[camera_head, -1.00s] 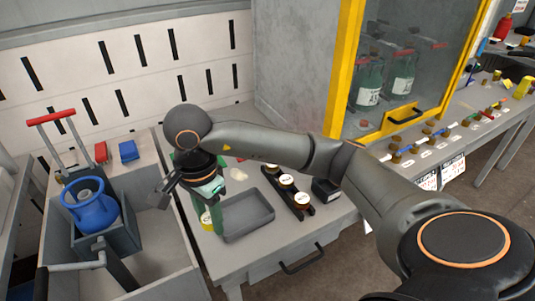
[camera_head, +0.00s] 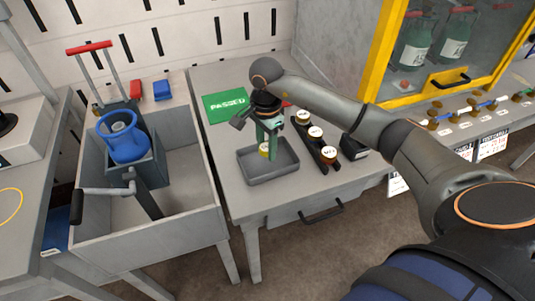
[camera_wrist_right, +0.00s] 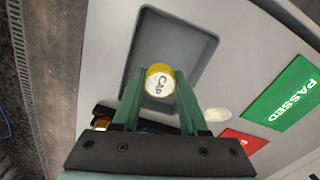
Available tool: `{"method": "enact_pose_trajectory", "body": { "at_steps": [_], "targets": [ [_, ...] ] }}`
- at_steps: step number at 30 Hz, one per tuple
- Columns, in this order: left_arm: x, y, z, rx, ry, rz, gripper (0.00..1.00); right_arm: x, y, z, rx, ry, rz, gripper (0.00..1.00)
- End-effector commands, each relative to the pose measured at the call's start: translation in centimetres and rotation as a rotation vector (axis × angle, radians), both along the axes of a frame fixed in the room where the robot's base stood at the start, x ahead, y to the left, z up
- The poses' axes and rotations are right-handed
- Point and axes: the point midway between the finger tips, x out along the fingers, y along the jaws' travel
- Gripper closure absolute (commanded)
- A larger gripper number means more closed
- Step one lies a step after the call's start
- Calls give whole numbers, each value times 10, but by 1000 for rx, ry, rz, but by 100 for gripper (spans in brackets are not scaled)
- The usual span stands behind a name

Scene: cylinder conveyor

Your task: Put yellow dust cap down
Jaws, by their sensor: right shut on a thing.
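The yellow dust cap (camera_wrist_right: 160,80) has a white top with "Cap" lettering. My right gripper (camera_wrist_right: 158,92) is shut on it, with the green fingers on either side of it in the right wrist view. In the head view the cap (camera_head: 265,149) shows at the fingertips of my right gripper (camera_head: 268,146), over the grey tray (camera_head: 272,177). The tray (camera_wrist_right: 192,32) also shows behind the cap in the wrist view. I cannot tell whether the cap touches the tray floor. My left gripper does not show.
A yellow-framed cabinet (camera_head: 390,50) stands at the right.

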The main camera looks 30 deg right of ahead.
Motion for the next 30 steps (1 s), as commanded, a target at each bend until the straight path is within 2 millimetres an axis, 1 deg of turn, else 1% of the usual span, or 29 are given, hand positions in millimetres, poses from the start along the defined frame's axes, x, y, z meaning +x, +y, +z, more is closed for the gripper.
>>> {"method": "enact_pose_trajectory", "body": {
  "at_steps": [5,9,12,19,23,24,30],
  "targets": [
    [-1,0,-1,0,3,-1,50,4,-6,-10,-1,1,-1,100],
    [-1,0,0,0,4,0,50,4,-6,-30,1,6,1,100],
    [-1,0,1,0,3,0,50,4,-7,-40,0,2,0,100],
    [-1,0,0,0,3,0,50,5,-7,-41,-1,0,0,100],
    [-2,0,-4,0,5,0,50,5,-7,-45,-2,0,0,100],
    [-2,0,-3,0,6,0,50,5,-7,-44,-1,0,0,54],
    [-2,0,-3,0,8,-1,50,5,-7,-43,-1,0,0,31]
  ]
}}
